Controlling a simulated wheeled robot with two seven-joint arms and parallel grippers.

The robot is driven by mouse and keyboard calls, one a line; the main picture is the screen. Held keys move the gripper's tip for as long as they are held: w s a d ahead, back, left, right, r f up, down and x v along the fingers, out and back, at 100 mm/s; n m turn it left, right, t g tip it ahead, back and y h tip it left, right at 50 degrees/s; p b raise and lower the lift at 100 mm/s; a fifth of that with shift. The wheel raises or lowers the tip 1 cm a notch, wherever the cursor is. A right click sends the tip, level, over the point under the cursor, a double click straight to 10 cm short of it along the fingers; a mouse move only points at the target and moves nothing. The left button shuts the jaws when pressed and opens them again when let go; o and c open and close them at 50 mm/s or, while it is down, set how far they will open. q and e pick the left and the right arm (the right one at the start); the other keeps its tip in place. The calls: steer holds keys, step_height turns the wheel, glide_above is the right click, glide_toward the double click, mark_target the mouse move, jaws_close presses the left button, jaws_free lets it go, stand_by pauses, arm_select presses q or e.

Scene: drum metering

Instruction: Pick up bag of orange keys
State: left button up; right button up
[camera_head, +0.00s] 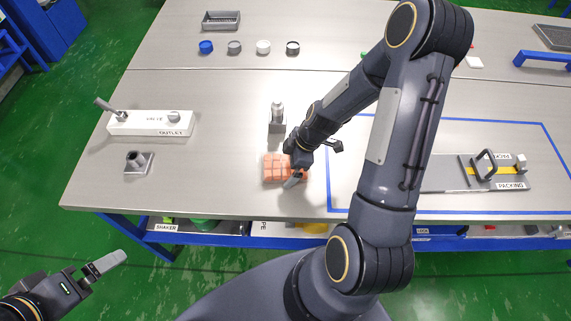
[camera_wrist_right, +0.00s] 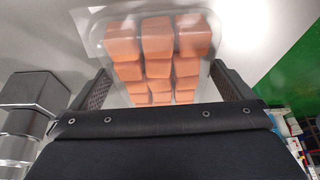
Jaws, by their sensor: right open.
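The bag of orange keys (camera_head: 275,170) lies on the table near its front edge, left of the blue-taped area. It looks like a clear bag with rows of orange blocks. In the right wrist view the bag (camera_wrist_right: 155,50) lies ahead of and between the two fingers. My right gripper (camera_head: 297,177) is at the bag's right side and hides part of it; it also shows in the right wrist view (camera_wrist_right: 160,95), open, with a finger on either side. Contact cannot be told. My left gripper (camera_head: 103,266) is off the table's front left; its jaw opening is unclear.
A grey metal fixture (camera_head: 278,122) stands just behind the bag. A white valve block (camera_head: 150,123) and a small grey stand (camera_head: 137,162) are at left. A packing fixture (camera_head: 484,172) is at right. Several caps line the back.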

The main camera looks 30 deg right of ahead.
steer(key=c, duration=0.8)
